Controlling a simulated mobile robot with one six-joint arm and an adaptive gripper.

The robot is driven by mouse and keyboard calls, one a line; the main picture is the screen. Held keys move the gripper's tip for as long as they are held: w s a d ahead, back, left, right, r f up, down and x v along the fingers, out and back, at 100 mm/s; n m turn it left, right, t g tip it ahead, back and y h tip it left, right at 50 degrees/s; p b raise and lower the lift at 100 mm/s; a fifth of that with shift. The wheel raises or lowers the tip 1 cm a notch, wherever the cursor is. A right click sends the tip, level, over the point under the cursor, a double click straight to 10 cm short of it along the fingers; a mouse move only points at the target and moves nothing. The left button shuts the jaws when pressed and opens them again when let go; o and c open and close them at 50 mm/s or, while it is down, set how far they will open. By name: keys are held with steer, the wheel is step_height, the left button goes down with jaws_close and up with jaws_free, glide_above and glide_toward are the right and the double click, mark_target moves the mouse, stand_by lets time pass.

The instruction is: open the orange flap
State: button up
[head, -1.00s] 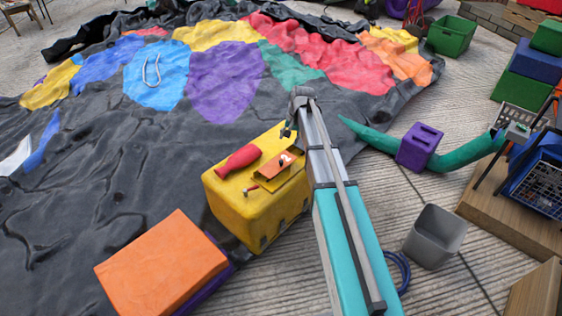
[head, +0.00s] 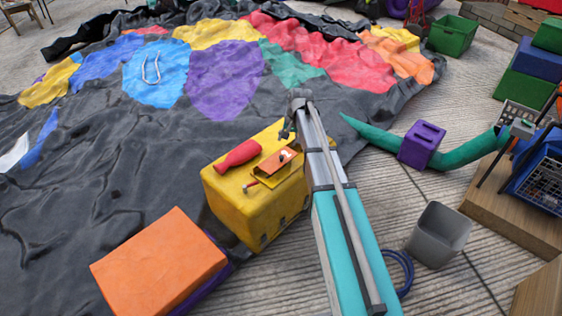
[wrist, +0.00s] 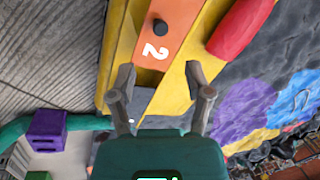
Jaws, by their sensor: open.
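The orange flap (head: 274,164) is a small panel on top of a yellow block (head: 228,208). In the wrist view the flap (wrist: 170,30) carries a white "2" and a dark round knob (wrist: 159,27). I cannot tell whether it is raised at all. My gripper (wrist: 163,88) is open and empty, its fingers spread to either side just short of the flap's near end, apart from the knob. In the head view my gripper (head: 288,130) hangs over the block's far right edge, partly hidden by my arm.
A red bottle-shaped thing (head: 238,155) and a small red-headed piece (head: 251,187) lie beside the flap. An orange-topped block (head: 158,262) stands in front left. A grey bin (head: 439,236), blue hose (head: 400,268) and green tube with a purple block (head: 421,145) are right.

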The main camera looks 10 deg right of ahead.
mark_target(282, 157)
steer(key=shift+b+x, duration=4.6)
steer(key=shift+x, duration=0.45)
